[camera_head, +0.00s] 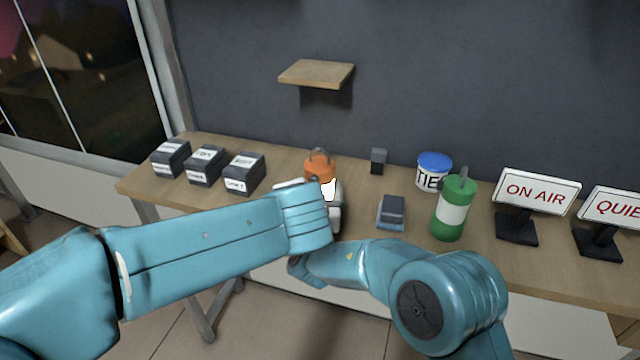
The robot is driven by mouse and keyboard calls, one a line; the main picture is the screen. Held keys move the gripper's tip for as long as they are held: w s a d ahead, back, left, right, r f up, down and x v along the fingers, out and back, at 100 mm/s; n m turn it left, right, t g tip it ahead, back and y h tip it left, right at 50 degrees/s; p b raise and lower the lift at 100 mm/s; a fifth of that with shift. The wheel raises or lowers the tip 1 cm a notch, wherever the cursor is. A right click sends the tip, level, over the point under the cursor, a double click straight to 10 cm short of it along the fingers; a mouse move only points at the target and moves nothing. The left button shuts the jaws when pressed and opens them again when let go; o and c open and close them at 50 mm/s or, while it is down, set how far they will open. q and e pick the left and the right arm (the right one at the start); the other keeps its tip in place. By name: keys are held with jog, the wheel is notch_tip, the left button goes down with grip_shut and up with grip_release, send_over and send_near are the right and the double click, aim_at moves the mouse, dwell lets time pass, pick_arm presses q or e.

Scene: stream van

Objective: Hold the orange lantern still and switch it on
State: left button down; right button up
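The orange lantern (319,165) stands upright on the wooden table, left of its middle, with a grey loop handle on top. Its lower part is hidden behind my arms. A bright white patch (329,187) shows just below its orange top; I cannot tell for sure whether it is lit glass. My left gripper (305,184) is at the lantern's near side, mostly hidden by my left forearm. My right gripper (336,200) is close in front of the lantern, at its lower right. The fingers of both are too hidden to show whether they touch it.
Several black labelled boxes (205,166) stand to the left. A small dark block (378,161), a grey-blue device (392,212), a blue-lidded tin (433,172) and a green canister (453,209) stand to the right, then two signs (536,192). A wooden shelf (316,73) hangs above.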

jog(key=o, duration=1.2)
